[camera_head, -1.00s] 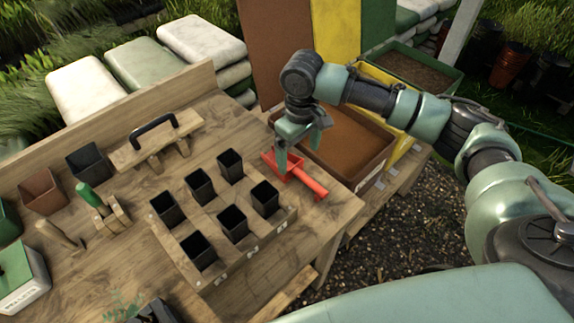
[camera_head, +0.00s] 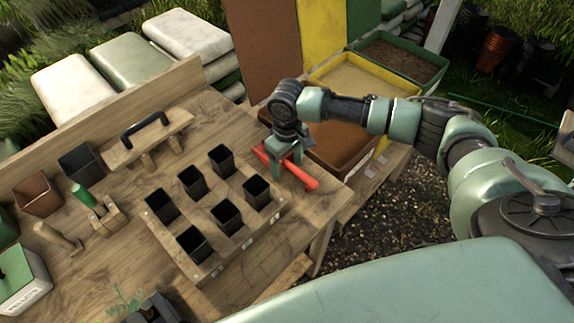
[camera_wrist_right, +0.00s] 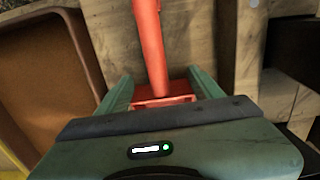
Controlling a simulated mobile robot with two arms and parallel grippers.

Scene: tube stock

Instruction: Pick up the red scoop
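The red scoop (camera_head: 301,178) lies on the wooden bench near its right end, its handle pointing toward the lower right. My right gripper (camera_head: 284,163) is low over the scoop, with its fingers pointing down. In the right wrist view the scoop's handle (camera_wrist_right: 150,45) runs up between the two green fingers of my right gripper (camera_wrist_right: 160,88), which are spread apart on either side with space around the handle. The scoop's pan is partly hidden behind the gripper body.
A rack (camera_head: 263,216) with several black pots stands left of the scoop. A brown soil bin (camera_head: 345,150) is close on the right.

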